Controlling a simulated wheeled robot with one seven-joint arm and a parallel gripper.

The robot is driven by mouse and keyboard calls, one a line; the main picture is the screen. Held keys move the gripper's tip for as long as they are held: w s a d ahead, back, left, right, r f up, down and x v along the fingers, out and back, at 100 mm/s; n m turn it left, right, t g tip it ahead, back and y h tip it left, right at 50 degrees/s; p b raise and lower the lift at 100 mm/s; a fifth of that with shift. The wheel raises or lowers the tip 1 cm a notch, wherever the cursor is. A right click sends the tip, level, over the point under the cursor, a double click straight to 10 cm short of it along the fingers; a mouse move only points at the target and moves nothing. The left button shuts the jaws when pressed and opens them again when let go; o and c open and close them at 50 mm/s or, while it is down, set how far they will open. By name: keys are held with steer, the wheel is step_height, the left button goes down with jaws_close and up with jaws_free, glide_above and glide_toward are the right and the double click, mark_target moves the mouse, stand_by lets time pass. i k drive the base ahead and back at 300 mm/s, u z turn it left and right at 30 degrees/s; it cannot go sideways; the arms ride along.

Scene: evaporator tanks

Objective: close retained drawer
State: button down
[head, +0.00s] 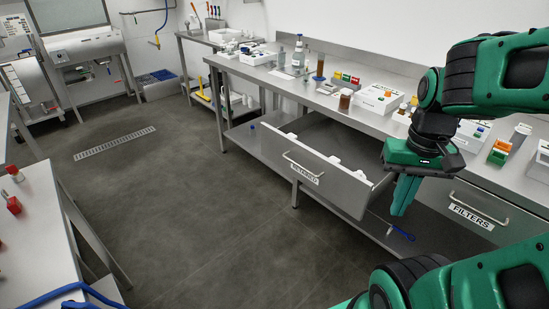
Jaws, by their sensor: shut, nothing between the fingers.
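The retained drawer (345,192) sticks out from under the long steel bench in the middle of the head view, pulled open. Its steel front carries a bar handle (302,166) and a label that seems to read RETAINED. White items lie inside it, only partly visible. My green gripper (400,208) is shut and empty, pointing down just right of the drawer front's right end. I cannot tell whether it touches the drawer.
A closed drawer labelled FILTERS (478,216) sits to the right. Bottles, boxes and a brown jar (345,100) stand on the steel bench (300,88). A blue-handled item (401,232) lies on the lower shelf. The grey floor (180,220) left of the drawer is clear.

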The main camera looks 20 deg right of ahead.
mark_target(320, 136)
steer(key=u, duration=0.25)
steer(key=i, duration=1)
steer(key=z, duration=0.15)
